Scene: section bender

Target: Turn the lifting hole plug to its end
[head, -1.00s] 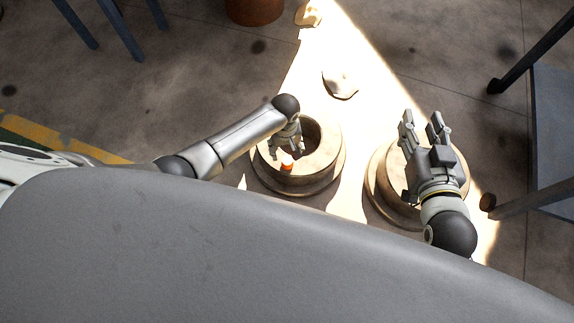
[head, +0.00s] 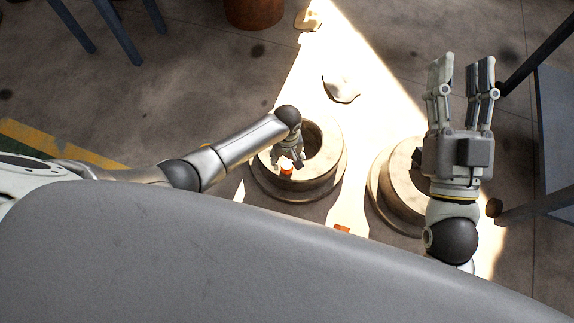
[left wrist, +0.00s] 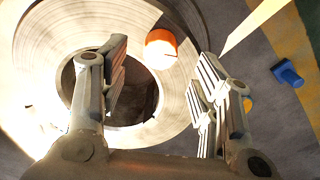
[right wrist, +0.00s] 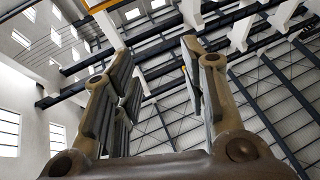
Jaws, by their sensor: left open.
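The lifting hole plug (head: 287,169), orange with a pale top, sits on the top face of the left ring-shaped part (head: 325,180). In the left wrist view the plug (left wrist: 160,48) appears between my spread fingers, near their tips; I cannot tell whether either finger touches it. My left gripper (head: 289,160) is open above the plug and partly covers it in the head view. My right gripper (head: 462,75) is open and empty, raised over the right ring (head: 384,190), and its wrist view shows only the ceiling and walls between its fingers.
A small orange piece (head: 342,229) lies on the floor near my body. A pale lump (head: 341,88) lies behind the rings. Blue-grey frames stand at the upper left and right (head: 556,110). Open floor lies behind the rings.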

